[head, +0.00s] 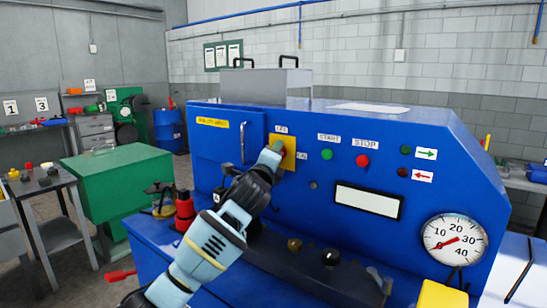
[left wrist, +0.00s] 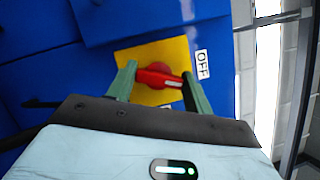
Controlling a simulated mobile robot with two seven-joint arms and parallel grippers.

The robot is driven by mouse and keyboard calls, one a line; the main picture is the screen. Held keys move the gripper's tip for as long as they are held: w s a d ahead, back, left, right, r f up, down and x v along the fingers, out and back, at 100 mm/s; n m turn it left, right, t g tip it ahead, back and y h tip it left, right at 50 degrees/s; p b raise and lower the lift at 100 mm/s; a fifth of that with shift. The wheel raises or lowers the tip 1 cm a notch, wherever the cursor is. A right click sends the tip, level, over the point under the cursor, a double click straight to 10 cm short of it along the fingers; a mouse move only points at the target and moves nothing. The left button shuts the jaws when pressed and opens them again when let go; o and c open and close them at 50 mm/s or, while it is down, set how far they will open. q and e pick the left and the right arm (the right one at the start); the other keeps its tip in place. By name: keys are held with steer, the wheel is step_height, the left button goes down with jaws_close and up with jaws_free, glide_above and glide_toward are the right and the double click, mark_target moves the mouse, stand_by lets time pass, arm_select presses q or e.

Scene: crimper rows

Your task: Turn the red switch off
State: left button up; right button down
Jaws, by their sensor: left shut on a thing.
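The red switch (left wrist: 158,77) sits on a yellow plate (left wrist: 181,53) on the front of the blue machine. In the left wrist view its handle lies roughly across the picture, its white-marked end toward the right, the side of the OFF label (left wrist: 202,63). My left gripper (left wrist: 158,84) has its green fingers on both sides of the handle and is shut on it. In the head view my left gripper (head: 272,149) is at the yellow plate (head: 289,158) and hides the switch. My right gripper is not in view.
The blue machine (head: 450,165) also has a green start button (head: 326,154), a red stop button (head: 362,160) and a gauge (head: 455,239). A red bottle (head: 185,212) stands left of my arm. A green cabinet (head: 120,165) is farther left.

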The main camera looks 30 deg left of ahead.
arm_select(q)
steer(key=n+g, duration=0.1)
steer(key=n, duration=0.4)
steer(key=shift+g, duration=0.4)
stand_by(0.3)
steer(key=o, duration=1)
steer(key=shift+v, duration=3.95)
steer(key=shift+d, duration=0.1)
